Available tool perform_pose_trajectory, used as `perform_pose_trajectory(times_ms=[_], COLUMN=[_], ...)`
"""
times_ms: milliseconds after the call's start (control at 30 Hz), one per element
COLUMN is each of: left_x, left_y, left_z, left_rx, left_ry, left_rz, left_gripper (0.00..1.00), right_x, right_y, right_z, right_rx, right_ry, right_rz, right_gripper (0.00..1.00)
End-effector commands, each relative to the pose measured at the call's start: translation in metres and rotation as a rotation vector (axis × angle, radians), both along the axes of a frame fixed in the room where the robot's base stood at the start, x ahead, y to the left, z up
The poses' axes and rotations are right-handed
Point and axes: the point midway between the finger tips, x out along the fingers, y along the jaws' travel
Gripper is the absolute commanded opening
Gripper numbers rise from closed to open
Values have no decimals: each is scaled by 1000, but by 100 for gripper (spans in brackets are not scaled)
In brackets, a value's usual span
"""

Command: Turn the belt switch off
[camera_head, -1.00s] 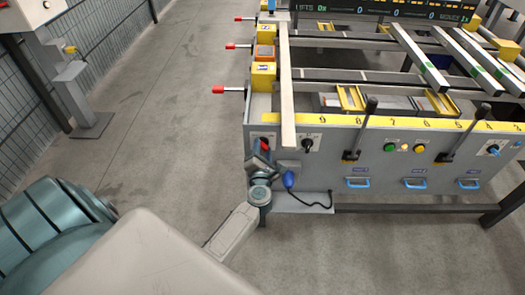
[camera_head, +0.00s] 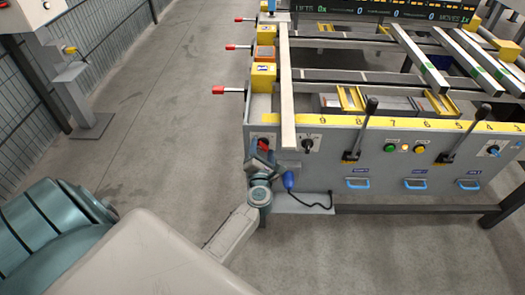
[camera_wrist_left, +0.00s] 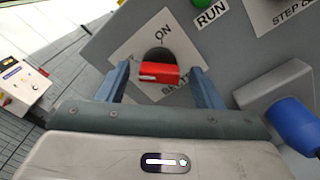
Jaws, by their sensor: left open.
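The belt switch is a red handle on a black round base (camera_wrist_left: 160,72), on a white plate marked ON. The lettering below it is partly covered by the handle. In the left wrist view the handle lies nearly level, with a pale mark at its left end. In the head view its red part (camera_head: 264,146) shows at the left end of the grey front panel. My left gripper (camera_head: 262,158) is open at the switch. In the left wrist view its two fingers (camera_wrist_left: 160,76) stand on either side of the handle, with gaps visible. My right gripper is not in view.
A green button marked RUN (camera_wrist_left: 212,16) and a blue-tipped part (camera_wrist_left: 295,125) are close to the right of the gripper. Another dark knob (camera_head: 308,145), levers (camera_head: 360,125) and lamps continue along the panel. Red-tipped rods (camera_head: 228,90) stick out left.

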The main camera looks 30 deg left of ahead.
Motion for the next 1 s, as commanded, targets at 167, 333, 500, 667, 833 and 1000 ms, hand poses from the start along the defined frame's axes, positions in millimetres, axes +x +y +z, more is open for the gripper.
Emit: perform_pose_trajectory(times_ms=[167,333,500,667,833,1000], left_x=[-7,-33,-63,-83,-92,-92], left_y=[-5,-20,-39,-51,-56,-57], left_z=[-1,-2,-3,-2,0,0], left_rx=[-1,-3,-4,-2,-1,0], left_ry=[0,1,1,1,0,0], left_rz=[-1,1,1,0,1,0], left_gripper=[60,60,60,60,60,60], right_x=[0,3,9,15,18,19], right_y=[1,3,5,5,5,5], right_z=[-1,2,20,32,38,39], right_rx=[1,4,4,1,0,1], right_ry=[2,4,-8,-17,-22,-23], right_rz=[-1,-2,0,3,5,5], right_gripper=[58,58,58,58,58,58])
